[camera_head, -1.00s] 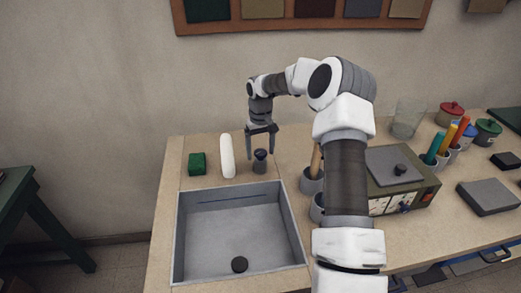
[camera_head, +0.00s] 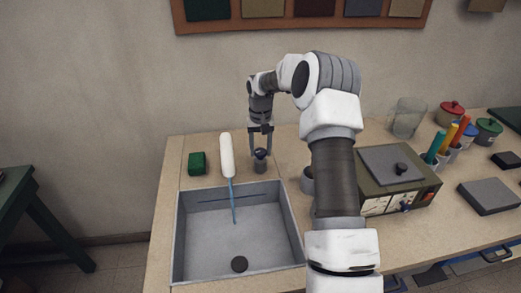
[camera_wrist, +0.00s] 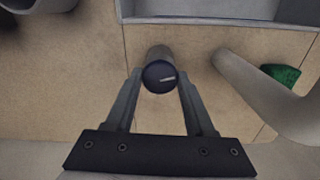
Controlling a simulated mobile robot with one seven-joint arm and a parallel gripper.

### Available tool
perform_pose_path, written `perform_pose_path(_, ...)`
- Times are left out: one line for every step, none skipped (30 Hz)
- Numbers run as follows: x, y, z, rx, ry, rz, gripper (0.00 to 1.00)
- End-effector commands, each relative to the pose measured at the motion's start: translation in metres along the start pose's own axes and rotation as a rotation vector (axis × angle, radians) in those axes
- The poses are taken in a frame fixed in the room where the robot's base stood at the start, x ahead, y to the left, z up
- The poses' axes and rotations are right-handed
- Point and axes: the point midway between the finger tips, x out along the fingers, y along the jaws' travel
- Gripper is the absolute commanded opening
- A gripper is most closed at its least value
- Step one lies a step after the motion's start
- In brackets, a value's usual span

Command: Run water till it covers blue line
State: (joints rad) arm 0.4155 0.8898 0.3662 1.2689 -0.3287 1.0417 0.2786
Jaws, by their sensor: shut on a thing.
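The grey sink (camera_head: 250,259) is set in the counter, with a dark blue line (camera_head: 215,199) along its back inner wall. A white spout (camera_head: 227,156) stands behind it, and a thin blue stream of water (camera_head: 233,203) falls from it into the sink. A dark round plug (camera_head: 239,264) lies on the sink floor near the front. My gripper (camera_head: 260,148) is shut on the dark-topped tap knob (camera_head: 260,163) right of the spout. In the wrist view the knob (camera_wrist: 159,77) sits between the fingers, a pale mark on its top. No clear water level shows below the line.
A green block (camera_head: 197,163) lies left of the spout. Right of my arm are a greenish box device (camera_head: 393,168), a glass beaker (camera_head: 408,118), cups of coloured sticks and lidded pots (camera_head: 452,112).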

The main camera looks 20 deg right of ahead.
Motion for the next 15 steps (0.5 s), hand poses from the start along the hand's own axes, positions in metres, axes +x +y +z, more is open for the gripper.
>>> perform_pose_path(-0.0005,-0.0002,-0.0006,0.023,0.002,0.001,0.0)
perform_pose_path(-0.0006,-0.0004,-0.0006,0.033,0.003,0.0,0.0)
perform_pose_path(-0.0006,-0.0007,-0.0006,0.042,0.003,-0.001,0.0)
perform_pose_path(-0.0007,-0.0007,-0.0006,0.047,0.003,-0.001,0.0)
perform_pose_path(-0.0007,-0.0006,-0.0007,0.051,0.003,-0.001,0.0)
perform_pose_path(-0.0007,-0.0006,-0.0007,0.052,0.003,-0.002,0.0)
perform_pose_path(-0.0007,-0.0005,-0.0007,0.052,0.003,-0.002,0.0)
perform_pose_path(-0.0008,-0.0005,-0.0007,0.052,0.003,-0.002,0.0)
perform_pose_path(-0.0008,-0.0005,-0.0007,0.052,0.003,-0.002,0.0)
perform_pose_path(-0.0008,-0.0005,-0.0008,0.051,0.003,-0.002,0.0)
perform_pose_path(-0.0008,-0.0005,-0.0008,0.051,0.003,-0.002,0.0)
perform_pose_path(-0.0008,-0.0005,-0.0008,0.051,0.003,-0.002,0.0)
perform_pose_path(-0.0008,-0.0005,-0.0008,0.051,0.003,-0.002,0.57)
perform_pose_path(-0.0008,-0.0005,-0.0009,0.05,0.003,-0.002,0.63)
perform_pose_path(-0.0008,-0.0005,-0.0008,0.05,0.003,-0.002,0.7)
